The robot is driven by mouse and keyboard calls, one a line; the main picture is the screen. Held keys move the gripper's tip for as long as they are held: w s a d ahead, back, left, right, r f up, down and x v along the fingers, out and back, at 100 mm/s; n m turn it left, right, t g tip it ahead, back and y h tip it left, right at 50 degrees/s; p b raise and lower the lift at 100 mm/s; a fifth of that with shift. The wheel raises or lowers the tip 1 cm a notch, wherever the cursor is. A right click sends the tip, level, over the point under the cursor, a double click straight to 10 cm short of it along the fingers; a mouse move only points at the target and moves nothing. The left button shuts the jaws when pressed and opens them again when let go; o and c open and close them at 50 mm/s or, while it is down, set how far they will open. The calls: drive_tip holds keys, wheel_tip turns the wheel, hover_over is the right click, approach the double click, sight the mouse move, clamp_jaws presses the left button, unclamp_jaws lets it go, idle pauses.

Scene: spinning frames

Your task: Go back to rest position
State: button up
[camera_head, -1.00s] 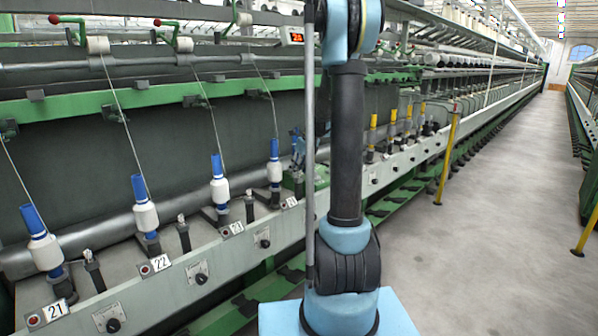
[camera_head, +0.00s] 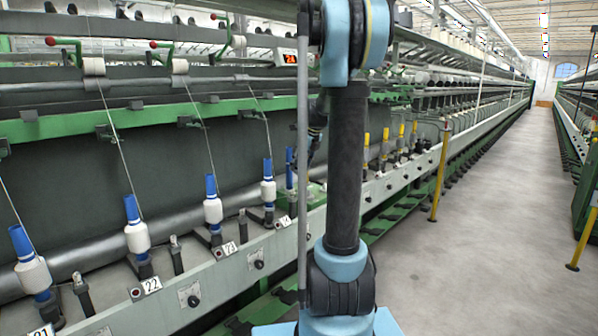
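My arm rises in the middle of the head view, blue and black, over my light blue base at the bottom edge. A dark part, perhaps the arm's far end, shows partly behind the arm at its left, in front of the machine. My gripper's fingers cannot be made out. The spinning frame (camera_head: 80,165) fills the left side, with several white bobbins on blue tubes, such as the bobbin (camera_head: 137,237) by label 22 (camera_head: 151,285) and the bobbin (camera_head: 213,210) by label 23 (camera_head: 230,248). Threads run up from them.
A yellow post (camera_head: 440,170) stands beside the machine, right of my arm. Another yellow post (camera_head: 584,238) stands at the right edge by a second machine row (camera_head: 588,150). The grey floor aisle (camera_head: 480,235) between them is clear.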

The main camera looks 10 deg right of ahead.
drive_tip(key=shift+s, duration=0.1)
drive_tip(key=s+a+f+n+g+h, duration=0.1)
drive_tip(key=s+a+f+n, duration=0.1)
drive_tip(key=s+n, duration=0.7)
drive_tip(key=s+a+f+n, duration=0.1)
drive_tip(key=s+n, duration=0.5)
drive_tip(key=s, duration=0.8)
drive_tip(key=s+f+n, duration=0.5)
drive_tip(key=s+n, duration=0.2)
drive_tip(key=s, duration=0.1)
drive_tip(key=s+f+n+h, duration=0.1)
drive_tip(key=s+f+n, duration=0.5)
drive_tip(key=s, duration=0.3)
drive_tip(key=shift+d+f+n+h, duration=0.2)
drive_tip(key=shift+f+n+h, duration=0.1)
drive_tip(key=shift+n, duration=0.2)
drive_tip(key=shift+w+f, duration=0.2)
drive_tip(key=shift+w, duration=0.2)
